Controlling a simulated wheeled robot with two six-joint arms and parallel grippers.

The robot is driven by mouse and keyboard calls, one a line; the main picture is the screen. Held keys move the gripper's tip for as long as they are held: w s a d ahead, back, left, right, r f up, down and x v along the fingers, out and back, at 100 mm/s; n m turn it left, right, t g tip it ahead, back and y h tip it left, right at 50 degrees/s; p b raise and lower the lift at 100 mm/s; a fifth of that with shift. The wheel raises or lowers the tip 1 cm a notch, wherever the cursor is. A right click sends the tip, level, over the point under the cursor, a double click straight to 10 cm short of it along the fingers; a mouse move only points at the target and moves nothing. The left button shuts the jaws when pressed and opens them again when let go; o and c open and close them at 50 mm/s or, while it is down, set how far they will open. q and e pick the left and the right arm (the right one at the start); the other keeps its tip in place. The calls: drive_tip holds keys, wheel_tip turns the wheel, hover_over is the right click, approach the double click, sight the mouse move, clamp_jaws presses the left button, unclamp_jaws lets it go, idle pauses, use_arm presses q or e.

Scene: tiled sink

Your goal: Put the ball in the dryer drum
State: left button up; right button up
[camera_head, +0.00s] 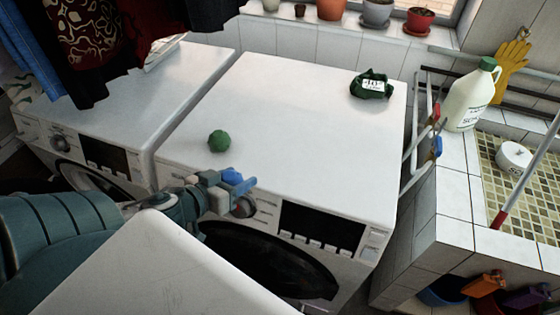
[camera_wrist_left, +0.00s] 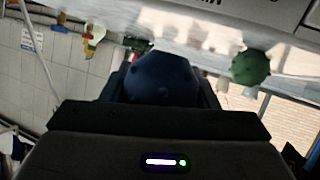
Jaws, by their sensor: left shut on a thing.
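My left gripper (camera_head: 232,182) is shut on a blue ball (camera_head: 235,176), in front of the top front edge of the right-hand machine (camera_head: 290,85). In the left wrist view the blue ball (camera_wrist_left: 160,78) sits between the two dark fingers. A green knobbly ball (camera_head: 219,141) rests on the machine's top near its front edge, just behind the gripper. It also shows in the left wrist view (camera_wrist_left: 251,67). The machine's round dark door (camera_head: 270,262) is below the gripper, partly hidden by my body; I cannot tell whether it is open. My right gripper is out of view.
A second white machine (camera_head: 175,80) stands to the left, with dark clothes (camera_head: 110,40) hanging above it. A green packet (camera_head: 371,84) lies at the back right of the top. A drying rack (camera_head: 425,135), a white jug (camera_head: 473,97) and a tiled sink (camera_head: 525,205) are at right.

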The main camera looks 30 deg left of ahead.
use_arm(q)
drive_tip(key=shift+s, duration=0.15)
drive_tip(key=shift+w+f+b, duration=0.15)
drive_tip(key=shift+w+b, duration=0.3)
drive_tip(key=w+b, duration=0.4)
drive_tip(key=w+d+b, duration=0.1)
drive_tip(key=w+b, duration=0.1)
drive_tip(key=w, duration=0.1)
drive_tip(key=shift+f, duration=0.4)
drive_tip(key=p, duration=0.1)
hover_over(281, 161)
drive_tip(key=s, duration=0.3)
drive_tip(key=shift+a, duration=0.15)
drive_tip(key=shift+w+f, duration=0.1)
drive_tip(key=shift+w, duration=0.7)
drive_tip(key=shift+w+d+f+p, duration=0.1)
drive_tip(key=shift+w+f+p, duration=0.25)
drive_tip(key=shift+f+p, duration=0.25)
drive_tip(key=shift+w+d+f+p, duration=0.1)
drive_tip(key=shift+w+f+p, duration=0.25)
drive_tip(key=shift+f+p, duration=0.2)
drive_tip(key=shift+s+f+p, duration=0.1)
drive_tip(key=shift+f+p, duration=0.25)
drive_tip(key=shift+f, duration=0.1)
drive_tip(key=shift+f, duration=0.2)
